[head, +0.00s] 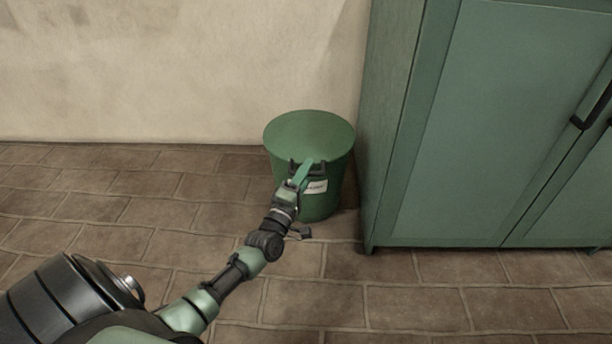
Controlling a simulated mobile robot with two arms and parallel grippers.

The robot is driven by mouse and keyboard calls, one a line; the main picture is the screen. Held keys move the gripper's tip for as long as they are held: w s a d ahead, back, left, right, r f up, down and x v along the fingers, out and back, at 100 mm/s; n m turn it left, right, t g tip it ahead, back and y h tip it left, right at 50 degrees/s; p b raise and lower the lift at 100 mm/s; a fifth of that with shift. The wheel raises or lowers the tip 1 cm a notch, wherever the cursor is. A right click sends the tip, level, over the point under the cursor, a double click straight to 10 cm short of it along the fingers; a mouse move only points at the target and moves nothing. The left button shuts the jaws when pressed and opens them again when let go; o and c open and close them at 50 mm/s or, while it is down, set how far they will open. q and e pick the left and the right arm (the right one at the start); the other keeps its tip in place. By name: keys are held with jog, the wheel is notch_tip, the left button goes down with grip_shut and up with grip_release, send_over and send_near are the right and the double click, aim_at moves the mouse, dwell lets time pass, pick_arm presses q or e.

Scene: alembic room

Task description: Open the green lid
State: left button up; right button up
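A round green bin with a green lid (309,132) stands on the floor against the wall, left of the cabinet. The lid lies flat on the bin body (324,203) and looks closed. A pale label (316,187) is on the bin's front, partly covered. My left gripper (305,170) is at the front edge of the lid, at the upper front of the bin. Dark parts and a green strip overlap there, so I cannot tell whether its fingers are apart or hold the rim. My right gripper is not in view.
A tall green cabinet (489,120) with a dark handle (594,107) stands close to the bin's right side. A plain wall (180,70) is behind. A small dark pedal-like part (301,233) shows low at the bin's front. The tiled floor at left is clear.

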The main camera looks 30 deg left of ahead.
pick_arm(q)
jog(key=shift+c, duration=0.4)
grip_shut()
dwell(1.0)
